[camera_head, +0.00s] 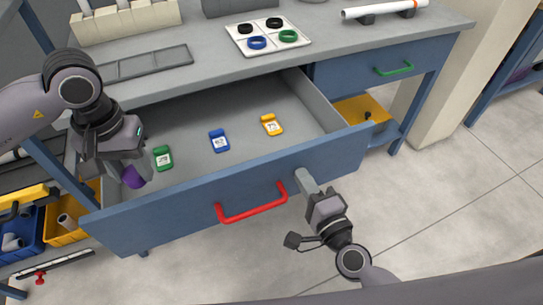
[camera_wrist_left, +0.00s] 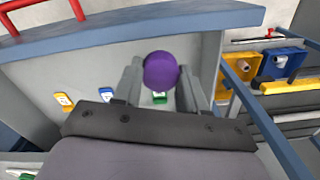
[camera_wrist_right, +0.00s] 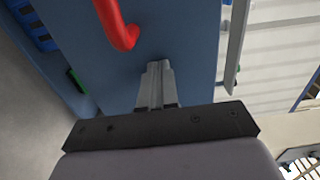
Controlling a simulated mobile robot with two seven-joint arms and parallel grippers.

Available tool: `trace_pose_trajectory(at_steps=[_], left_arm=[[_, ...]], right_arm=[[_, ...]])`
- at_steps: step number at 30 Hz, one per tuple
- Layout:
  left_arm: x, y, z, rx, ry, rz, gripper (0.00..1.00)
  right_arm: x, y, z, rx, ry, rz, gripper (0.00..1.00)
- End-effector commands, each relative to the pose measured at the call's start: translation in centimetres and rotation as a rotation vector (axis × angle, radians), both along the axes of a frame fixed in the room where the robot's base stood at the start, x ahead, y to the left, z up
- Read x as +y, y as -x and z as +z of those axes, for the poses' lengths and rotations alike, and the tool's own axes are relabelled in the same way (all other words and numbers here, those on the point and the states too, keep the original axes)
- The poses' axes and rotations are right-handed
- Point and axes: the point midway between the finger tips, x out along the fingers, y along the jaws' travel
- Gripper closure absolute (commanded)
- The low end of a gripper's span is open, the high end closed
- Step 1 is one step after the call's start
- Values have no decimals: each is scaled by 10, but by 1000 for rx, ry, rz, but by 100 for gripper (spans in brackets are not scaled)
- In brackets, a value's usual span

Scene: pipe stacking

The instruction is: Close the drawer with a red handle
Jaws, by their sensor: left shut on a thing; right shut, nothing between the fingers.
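The drawer (camera_head: 150,222) with the red handle (camera_head: 252,204) stands pulled out from the blue workbench. Its front and handle also show in the right wrist view, where the red handle (camera_wrist_right: 118,25) is beside the fingers. My right gripper (camera_head: 304,180) is shut and empty, its fingertips at the drawer front just right of the handle; whether they touch is hard to tell. My left gripper (camera_head: 133,170) is shut on a purple round object (camera_wrist_left: 161,70), held over the left end of the drawer. Its underside is hidden.
Inside the drawer lie a green tag (camera_head: 162,158), a blue tag (camera_head: 219,141) and a yellow tag (camera_head: 271,125). A closed drawer with a green handle (camera_head: 394,70) is at the right. A white tray of rings (camera_head: 268,50) sits on the bench. Floor in front is clear.

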Motion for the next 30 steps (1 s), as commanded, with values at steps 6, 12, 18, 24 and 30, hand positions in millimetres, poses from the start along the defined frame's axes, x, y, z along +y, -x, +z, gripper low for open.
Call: trace_pose_trajectory(at_steps=[6,12,18,24,30], left_arm=[[0,0,-1,0,0,0,100],[0,0,-3,0,0,0,100],[0,0,-4,0,0,0,100],[0,0,-4,0,0,0,100],[0,0,-4,0,0,0,100]], right_arm=[[12,-36,0,-2,-2,0,100],[18,-55,-1,0,0,0,100],[20,-61,-1,1,0,0,100],[20,-61,-1,1,0,0,100],[20,-62,0,1,0,-1,100]])
